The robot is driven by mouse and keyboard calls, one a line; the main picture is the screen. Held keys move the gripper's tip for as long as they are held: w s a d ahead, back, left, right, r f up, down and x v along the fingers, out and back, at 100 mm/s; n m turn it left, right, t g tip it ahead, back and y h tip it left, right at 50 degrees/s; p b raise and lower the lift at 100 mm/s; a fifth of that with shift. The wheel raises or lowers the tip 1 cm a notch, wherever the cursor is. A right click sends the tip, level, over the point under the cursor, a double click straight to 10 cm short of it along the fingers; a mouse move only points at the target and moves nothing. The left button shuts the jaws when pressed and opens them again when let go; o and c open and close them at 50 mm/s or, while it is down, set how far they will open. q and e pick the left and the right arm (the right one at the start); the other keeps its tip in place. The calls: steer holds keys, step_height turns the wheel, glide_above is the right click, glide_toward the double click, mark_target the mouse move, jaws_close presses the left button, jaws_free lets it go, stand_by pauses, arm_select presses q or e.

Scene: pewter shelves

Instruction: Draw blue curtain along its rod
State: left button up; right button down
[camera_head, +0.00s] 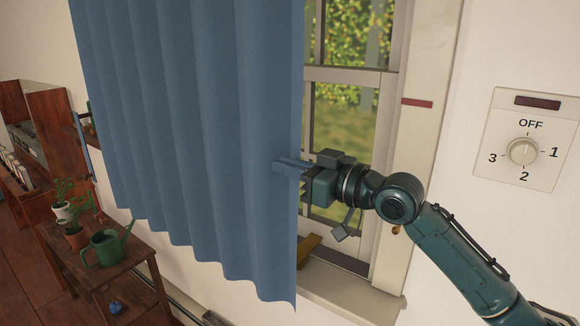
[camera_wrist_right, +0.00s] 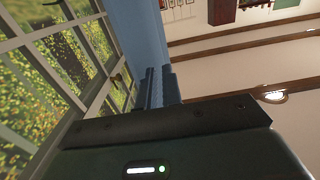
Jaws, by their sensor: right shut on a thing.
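The blue curtain (camera_head: 200,130) hangs in folds in front of the window in the head view. It covers the left and middle of the window, and its right edge hangs near the middle of the picture. My right gripper (camera_head: 284,165) is shut on the curtain's right edge, a little below mid-height. In the right wrist view the fingers (camera_wrist_right: 158,88) close on the blue cloth (camera_wrist_right: 140,30). The curtain rod is out of view above. My left gripper is not in view.
The window (camera_head: 345,100) shows uncovered right of the curtain, with a sill (camera_head: 345,295) below. A wall dial (camera_head: 523,151) is at the right. At the lower left, a wooden stand (camera_head: 85,265) holds a green watering can (camera_head: 104,247) and potted plants (camera_head: 72,235).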

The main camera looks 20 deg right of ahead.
steer(key=shift+s, duration=0.1)
